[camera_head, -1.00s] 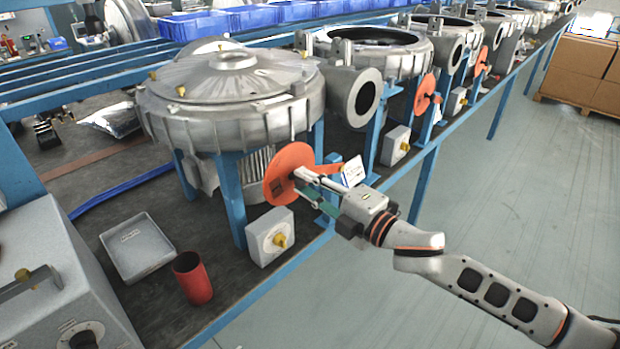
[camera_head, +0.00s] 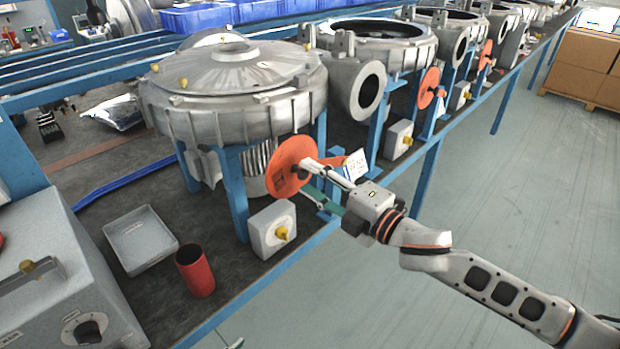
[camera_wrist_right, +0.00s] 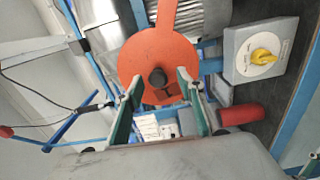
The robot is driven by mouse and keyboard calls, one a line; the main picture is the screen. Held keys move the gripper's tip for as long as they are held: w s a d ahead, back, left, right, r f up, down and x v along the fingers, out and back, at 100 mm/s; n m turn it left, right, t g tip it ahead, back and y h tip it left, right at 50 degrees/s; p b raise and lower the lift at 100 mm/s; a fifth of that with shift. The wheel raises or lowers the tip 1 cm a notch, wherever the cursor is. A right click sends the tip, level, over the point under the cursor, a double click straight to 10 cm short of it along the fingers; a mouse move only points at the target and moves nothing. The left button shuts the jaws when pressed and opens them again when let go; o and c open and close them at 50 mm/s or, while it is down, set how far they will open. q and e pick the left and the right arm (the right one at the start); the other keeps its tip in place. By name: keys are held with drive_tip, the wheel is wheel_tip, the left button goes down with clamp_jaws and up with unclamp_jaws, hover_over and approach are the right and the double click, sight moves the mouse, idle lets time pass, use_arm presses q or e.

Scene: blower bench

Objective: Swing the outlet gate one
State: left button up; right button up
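The outlet gate of the nearest blower is an orange disc (camera_head: 287,172) beside the blower's outlet, at the bench's front edge. It also fills the middle of the right wrist view (camera_wrist_right: 150,60), with a dark round knob (camera_wrist_right: 158,77) on its face. My right gripper (camera_head: 306,176) is at the disc's right side. In the wrist view its two green-sided fingers are apart, one on each side of the knob, with visible gaps. Whether a fingertip touches the disc I cannot tell. My left gripper is not in view.
A grey switch box (camera_head: 272,229) with a yellow knob stands close below the gate. A red cup (camera_head: 195,270) and a grey tray (camera_head: 141,240) stand further left. A white label card (camera_head: 357,168) is right behind the gripper.

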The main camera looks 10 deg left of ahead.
drive_tip(key=v, duration=1.1)
drive_tip(key=shift+f, duration=0.1)
drive_tip(key=s+d+f+m+t+h, duration=0.1)
drive_tip(key=d+f+m+t+h, duration=0.15)
drive_tip(key=f+m, duration=0.6)
drive_tip(key=s+d+f+m+t+h, duration=0.1)
drive_tip(key=d+f+m+h, duration=0.3)
drive_tip(key=f+m, duration=0.4)
drive_tip(key=s+d+f+m+g+h, duration=0.1)
drive_tip(key=s+d+f+m+h, duration=0.1)
drive_tip(key=s+d+f, duration=0.4)
drive_tip(key=s+d+f+m+g+h, duration=0.2)
drive_tip(key=s+d+f+m, duration=0.3)
drive_tip(key=f, duration=0.9)
drive_tip(key=s+d+h, duration=0.1)
drive_tip(key=s, duration=0.2)
drive_tip(key=shift+s, duration=0.15)
drive_tip(key=shift+m, duration=0.25)
